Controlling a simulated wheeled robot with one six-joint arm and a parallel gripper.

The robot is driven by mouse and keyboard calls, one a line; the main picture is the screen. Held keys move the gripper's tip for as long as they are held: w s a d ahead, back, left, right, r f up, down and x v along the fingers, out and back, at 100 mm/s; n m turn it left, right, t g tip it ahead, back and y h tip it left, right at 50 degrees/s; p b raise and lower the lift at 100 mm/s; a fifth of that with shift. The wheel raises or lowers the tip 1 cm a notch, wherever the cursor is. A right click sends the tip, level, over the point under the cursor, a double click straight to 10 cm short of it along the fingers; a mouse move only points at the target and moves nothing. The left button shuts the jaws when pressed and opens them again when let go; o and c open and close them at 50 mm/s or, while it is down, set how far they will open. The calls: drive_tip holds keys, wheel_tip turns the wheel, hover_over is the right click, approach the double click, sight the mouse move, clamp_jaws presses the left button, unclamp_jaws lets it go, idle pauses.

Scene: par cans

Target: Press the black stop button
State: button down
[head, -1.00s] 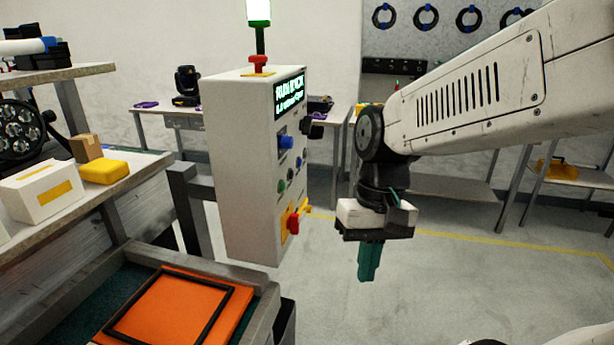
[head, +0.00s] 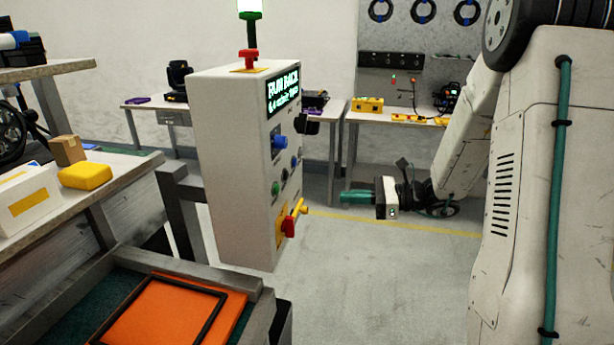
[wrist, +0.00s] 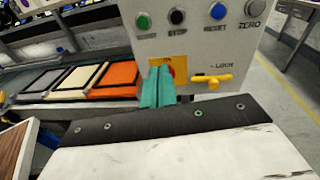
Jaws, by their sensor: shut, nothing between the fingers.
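The black stop button (wrist: 177,16) is on the face of the white control box (wrist: 190,42), between a green button (wrist: 143,21) and a blue button (wrist: 217,11). The same box (head: 228,150) stands left of centre in the head view, where its buttons are small and seen at a slant. My gripper (head: 342,198) has teal fingers that point left toward the box face, apart from it. In the wrist view my gripper (wrist: 158,70) is shut and empty, appearing below the stop button and overlapping the red part on the yellow plate.
A yellow lever (wrist: 212,80) sticks out below the buttons, right of my fingers. A large blue knob (head: 279,141) juts out higher up the box. An orange panel (head: 155,318) lies at the front left. Open floor is right of the box.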

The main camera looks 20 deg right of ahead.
sight(287, 176)
drive_tip(key=shift+w+d+r+m+t, duration=0.9)
drive_tip(key=shift+r+m+t, duration=0.1)
drive_tip(key=shift+r, duration=0.15)
drive_tip(key=shift+a, duration=0.1)
drive_tip(key=x, duration=1.4)
drive_tip(key=shift+f, duration=0.1)
